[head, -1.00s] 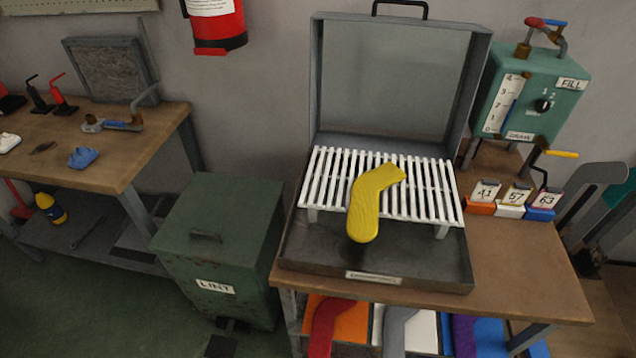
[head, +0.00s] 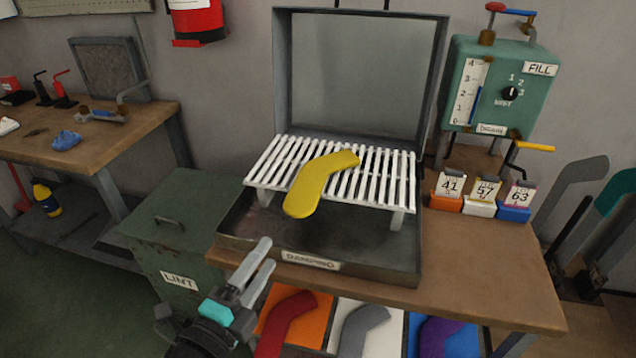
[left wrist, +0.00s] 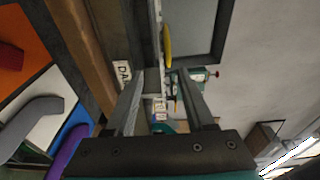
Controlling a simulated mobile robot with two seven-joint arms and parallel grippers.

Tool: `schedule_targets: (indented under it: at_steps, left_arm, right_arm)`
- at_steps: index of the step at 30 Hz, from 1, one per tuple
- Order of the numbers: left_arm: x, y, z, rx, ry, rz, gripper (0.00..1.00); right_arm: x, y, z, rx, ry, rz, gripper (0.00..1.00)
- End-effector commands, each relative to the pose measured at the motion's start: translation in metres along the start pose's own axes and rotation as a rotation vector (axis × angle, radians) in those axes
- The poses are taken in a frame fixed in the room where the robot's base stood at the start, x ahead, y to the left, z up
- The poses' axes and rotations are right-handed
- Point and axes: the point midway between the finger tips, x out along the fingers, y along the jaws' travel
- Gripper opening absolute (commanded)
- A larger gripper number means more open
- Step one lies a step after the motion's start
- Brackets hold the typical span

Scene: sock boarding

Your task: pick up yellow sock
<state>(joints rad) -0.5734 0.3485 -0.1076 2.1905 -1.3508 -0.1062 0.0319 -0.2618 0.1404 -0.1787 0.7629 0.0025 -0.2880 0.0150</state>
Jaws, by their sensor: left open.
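The yellow sock (head: 318,184) lies on the white slatted rack (head: 394,180) inside the open grey box. Its foot end hangs over the front edge of the rack. My left gripper (head: 258,262) is open and empty, in front of the box's lower left front edge, short of the sock and apart from it. In the left wrist view the sock (left wrist: 167,45) shows as a thin yellow shape beyond the gripper (left wrist: 168,88). My right gripper is not in view.
The box's dark tray (head: 350,268) has a raised front wall labelled "DAMPING". Red, grey and purple socks lie in coloured bins below the table (head: 470,270). A green LINT bin (head: 175,230) stands left. Numbered blocks (head: 481,200) and a green tank (head: 500,90) stand right.

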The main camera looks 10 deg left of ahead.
Motion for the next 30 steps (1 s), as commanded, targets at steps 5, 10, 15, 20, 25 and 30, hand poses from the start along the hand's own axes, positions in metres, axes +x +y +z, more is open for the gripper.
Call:
schedule_targets:
  at_steps: [5, 10, 15, 20, 25, 30]
  left_arm:
    - [0.011, -0.009, -0.002, 0.017, 0.007, -0.019, 0.54]
    - [0.032, -0.011, -0.002, 0.016, 0.006, -0.019, 0.54]
    - [0.055, -0.011, -0.002, 0.016, 0.006, -0.018, 0.54]
    - [0.077, -0.011, -0.002, 0.016, 0.005, -0.018, 0.54]
    - [0.094, -0.010, -0.003, 0.014, 0.006, -0.017, 0.54]
    - [0.101, -0.009, -0.002, 0.014, 0.005, -0.016, 0.54]
  right_arm:
    - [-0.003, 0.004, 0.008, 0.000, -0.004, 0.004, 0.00]
    - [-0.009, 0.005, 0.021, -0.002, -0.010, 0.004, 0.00]
    - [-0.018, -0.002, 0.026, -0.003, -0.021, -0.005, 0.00]
    - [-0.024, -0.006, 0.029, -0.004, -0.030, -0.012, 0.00]
    - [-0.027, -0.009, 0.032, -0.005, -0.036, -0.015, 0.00]
    - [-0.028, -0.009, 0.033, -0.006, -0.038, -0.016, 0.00]
